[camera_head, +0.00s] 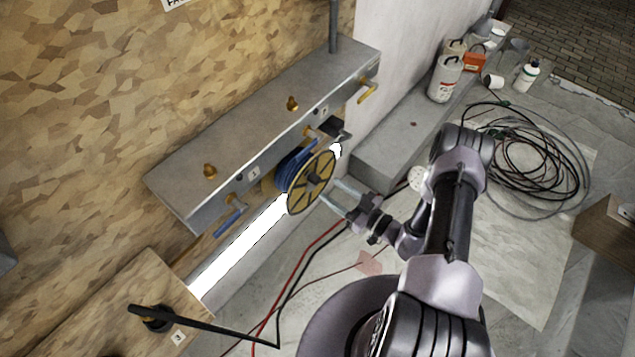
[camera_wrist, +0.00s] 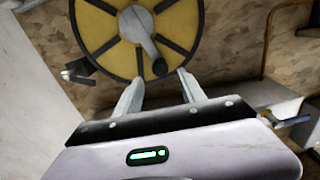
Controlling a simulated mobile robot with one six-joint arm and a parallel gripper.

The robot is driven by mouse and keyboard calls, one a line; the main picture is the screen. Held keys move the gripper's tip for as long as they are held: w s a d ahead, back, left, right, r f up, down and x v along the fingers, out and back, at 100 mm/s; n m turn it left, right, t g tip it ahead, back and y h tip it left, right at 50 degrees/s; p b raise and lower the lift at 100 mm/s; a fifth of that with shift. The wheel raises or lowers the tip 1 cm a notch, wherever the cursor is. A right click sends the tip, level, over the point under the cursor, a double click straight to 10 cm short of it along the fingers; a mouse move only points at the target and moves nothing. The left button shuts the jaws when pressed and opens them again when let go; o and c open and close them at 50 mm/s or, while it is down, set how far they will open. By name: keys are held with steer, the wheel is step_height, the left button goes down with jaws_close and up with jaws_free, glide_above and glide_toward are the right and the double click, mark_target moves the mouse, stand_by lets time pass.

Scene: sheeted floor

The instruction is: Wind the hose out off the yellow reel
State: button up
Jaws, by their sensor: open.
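The yellow reel (camera_head: 312,182) is mounted on its side axis below the grey metal shelf unit, with dark spokes on its face. Blue hose (camera_head: 290,168) is wound on it behind the yellow face. In the wrist view the reel's yellow face (camera_wrist: 112,30) fills the top, with a grey crank handle (camera_wrist: 152,48) reaching down from its hub. My gripper (camera_head: 335,192) is open and empty just right of the reel's face. In the wrist view its two fingers (camera_wrist: 160,88) point up at the reel, either side of the crank handle's lower end, apparently short of it.
The grey shelf unit (camera_head: 270,125) carries brass valves and lever handles, one blue (camera_head: 230,220). A black lever (camera_head: 200,322) juts over the floor at the lower left. Red and black cables cross the floor. Coiled cables (camera_head: 525,150) and white canisters (camera_head: 445,78) lie to the right.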

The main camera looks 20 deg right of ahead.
mark_target(319, 182)
steer(key=b+x, duration=0.1)
steer(key=x, duration=0.5)
steer(key=shift+w+a, duration=0.15)
steer(key=shift+a, duration=0.05)
steer(key=shift+c, duration=0.5)
jaws_close()
stand_by(0.5)
